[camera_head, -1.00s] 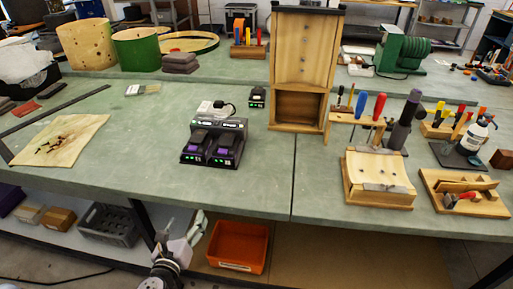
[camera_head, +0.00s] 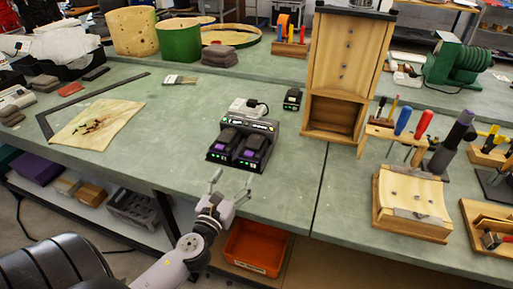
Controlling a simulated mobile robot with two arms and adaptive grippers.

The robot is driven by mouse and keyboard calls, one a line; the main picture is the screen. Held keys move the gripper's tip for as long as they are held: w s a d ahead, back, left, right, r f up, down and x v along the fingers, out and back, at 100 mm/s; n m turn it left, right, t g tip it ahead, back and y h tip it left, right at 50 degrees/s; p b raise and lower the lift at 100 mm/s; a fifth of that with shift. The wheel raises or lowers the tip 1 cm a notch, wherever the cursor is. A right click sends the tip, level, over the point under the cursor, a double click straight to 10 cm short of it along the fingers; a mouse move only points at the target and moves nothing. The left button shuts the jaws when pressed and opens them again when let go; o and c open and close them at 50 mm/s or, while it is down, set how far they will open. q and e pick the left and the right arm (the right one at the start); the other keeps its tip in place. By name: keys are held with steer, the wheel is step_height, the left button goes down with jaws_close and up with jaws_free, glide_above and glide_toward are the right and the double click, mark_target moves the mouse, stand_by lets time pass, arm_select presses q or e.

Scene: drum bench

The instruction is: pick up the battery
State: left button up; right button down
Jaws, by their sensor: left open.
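Two dark batteries with purple marks and green lights, a left one (camera_head: 222,149) and a right one (camera_head: 251,155), sit side by side in a black charger (camera_head: 262,126) on the bench. A smaller dark block with a green light, possibly another battery (camera_head: 292,99), lies apart, behind the charger and to its right. My left gripper (camera_head: 231,183) is open and empty at the bench's front edge, in front of the charger and apart from the batteries. My right gripper is not in view.
A tall wooden cabinet (camera_head: 350,62) stands right of the charger. A wooden block fixture (camera_head: 411,200) and upright tools are further right. An orange bin (camera_head: 256,247) is below the bench edge. The bench between cloth and charger is mostly clear.

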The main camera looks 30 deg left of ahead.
mark_target(247, 155)
arm_select(q)
steer(key=p+x, duration=0.1)
steer(key=x, duration=0.7)
steer(key=shift+w, duration=0.1)
steer(key=shift+x, duration=0.85)
steer(key=x, duration=0.4)
steer(key=shift+w+d+f, duration=0.1)
steer(key=shift+w+d, duration=0.05)
steer(key=shift+w, duration=0.2)
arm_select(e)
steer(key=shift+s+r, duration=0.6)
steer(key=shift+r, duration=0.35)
arm_select(q)
steer(key=shift+s, duration=0.1)
steer(key=shift+c, duration=0.5)
steer(key=c, duration=1.2)
